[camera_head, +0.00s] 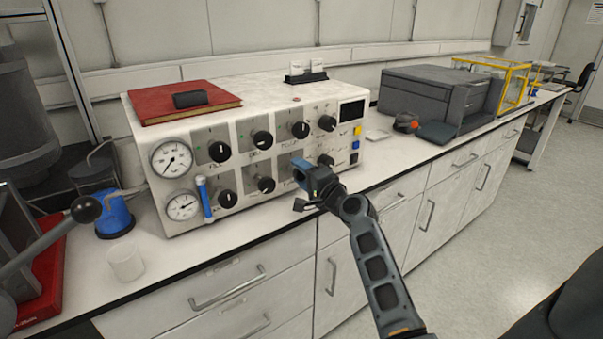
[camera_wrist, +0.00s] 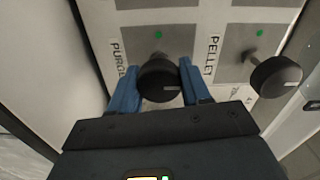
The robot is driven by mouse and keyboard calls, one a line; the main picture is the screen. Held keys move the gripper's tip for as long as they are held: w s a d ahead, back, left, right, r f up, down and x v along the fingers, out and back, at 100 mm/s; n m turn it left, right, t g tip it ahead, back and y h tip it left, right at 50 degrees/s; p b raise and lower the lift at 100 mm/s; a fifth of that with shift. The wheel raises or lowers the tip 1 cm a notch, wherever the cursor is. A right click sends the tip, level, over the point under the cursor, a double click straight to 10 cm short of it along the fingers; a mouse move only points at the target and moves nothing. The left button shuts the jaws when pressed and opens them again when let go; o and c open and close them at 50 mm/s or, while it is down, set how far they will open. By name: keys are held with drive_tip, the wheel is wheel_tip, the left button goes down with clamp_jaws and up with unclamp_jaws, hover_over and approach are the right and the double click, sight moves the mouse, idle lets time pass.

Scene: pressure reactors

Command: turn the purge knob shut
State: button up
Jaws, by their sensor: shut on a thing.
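The purge knob (camera_wrist: 156,78) is a black round knob with a short white mark, next to the label PURGE (camera_wrist: 120,57) in the wrist view. My gripper (camera_wrist: 160,90) has its blue fingers on both sides of this knob and is shut on it. In the head view my gripper (camera_head: 303,175) is at the lower row of the white reactor panel (camera_head: 240,172) and hides the knob there. The white mark lies roughly level in the wrist view.
A second black knob (camera_wrist: 275,76) sits close to the right of my gripper in the wrist view, by the label PELLET (camera_wrist: 211,58). Another panel knob (camera_head: 326,160) is just right of my gripper. A blue-tubed flowmeter (camera_head: 204,197) and two gauges stand further left.

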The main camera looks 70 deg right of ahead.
drive_tip(key=shift+s+d, duration=0.1)
drive_tip(key=o, duration=1)
drive_tip(key=shift+o, duration=0.2)
drive_tip(key=b+v, duration=0.1)
drive_tip(key=v, duration=0.6)
drive_tip(key=shift+s+a, duration=0.3)
